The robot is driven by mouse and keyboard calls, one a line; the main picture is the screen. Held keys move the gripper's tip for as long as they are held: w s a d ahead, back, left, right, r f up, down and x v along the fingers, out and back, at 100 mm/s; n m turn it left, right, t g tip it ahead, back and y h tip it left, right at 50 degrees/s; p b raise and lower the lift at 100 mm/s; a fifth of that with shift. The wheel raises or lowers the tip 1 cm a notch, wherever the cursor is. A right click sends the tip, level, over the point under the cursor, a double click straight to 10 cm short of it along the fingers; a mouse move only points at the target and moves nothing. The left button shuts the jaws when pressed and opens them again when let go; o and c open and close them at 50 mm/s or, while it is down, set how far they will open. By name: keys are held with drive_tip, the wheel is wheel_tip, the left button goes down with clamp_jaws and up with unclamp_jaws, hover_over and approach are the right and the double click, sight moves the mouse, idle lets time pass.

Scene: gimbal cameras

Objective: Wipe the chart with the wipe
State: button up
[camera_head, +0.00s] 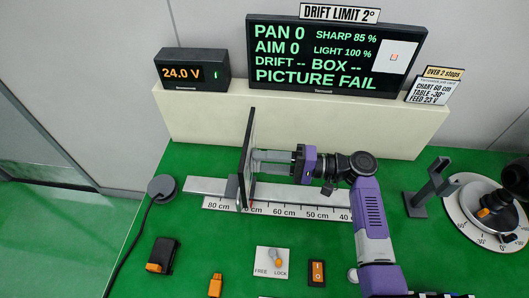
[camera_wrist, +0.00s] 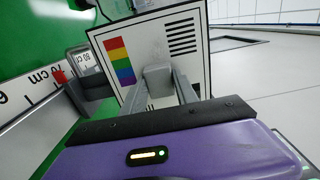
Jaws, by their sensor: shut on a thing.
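The chart (camera_wrist: 185,62) is a white board with a black edge, rainbow colour blocks and black bars. A faint grey smudge shows on its white area. In the head view the chart (camera_head: 247,160) stands upright, seen almost edge-on, on the ruled rail. My gripper (camera_head: 256,162) reaches in from the right, its fingertips close to the chart's face. In the wrist view my gripper (camera_wrist: 160,88) is shut on a small grey block, which looks like the wipe (camera_wrist: 157,75). It is in front of the chart's lower middle; I cannot tell whether it touches.
The rail (camera_head: 205,187) has a centimetre scale along its front. A display (camera_head: 330,58) reads PICTURE FAIL. A voltage box (camera_head: 193,72) stands back left. The FREE/LOCK switch (camera_head: 272,262) and orange rocker switch (camera_head: 316,272) lie in front. A round turntable (camera_head: 462,212) is right.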

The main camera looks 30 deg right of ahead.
sight(247, 183)
drive_tip(key=shift+s+a+p, duration=0.8)
drive_tip(key=shift+s+a, duration=0.45)
drive_tip(key=shift+s, duration=0.15)
drive_tip(key=shift+s+a+p, duration=0.3)
drive_tip(key=shift+s+a, duration=0.1)
drive_tip(key=shift+s, duration=0.25)
drive_tip(key=shift+s+a+p, duration=0.3)
drive_tip(key=shift+s+a, duration=0.1)
drive_tip(key=shift+s, duration=0.2)
drive_tip(key=shift+d, duration=0.1)
drive_tip(key=shift+v, duration=3)
drive_tip(key=shift+d, duration=0.1)
drive_tip(key=v, duration=0.2)
drive_tip(key=shift+s+d, duration=0.25)
drive_tip(key=shift+d, duration=0.05)
